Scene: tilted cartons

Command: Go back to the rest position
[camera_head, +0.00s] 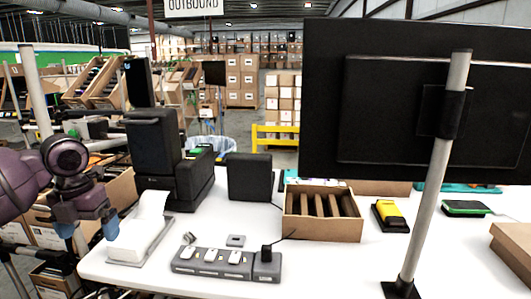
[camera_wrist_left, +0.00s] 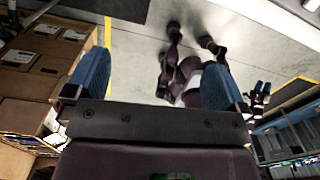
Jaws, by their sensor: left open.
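My left gripper (camera_head: 88,231) is at the left edge of the table in the head view, with its blue fingers pointing down and spread apart. It is open, with nothing between the fingers. In the left wrist view its two blue fingers (camera_wrist_left: 155,84) stand wide apart, with grey floor seen between them.
Cartons (camera_wrist_left: 35,75) lie left in the wrist view.

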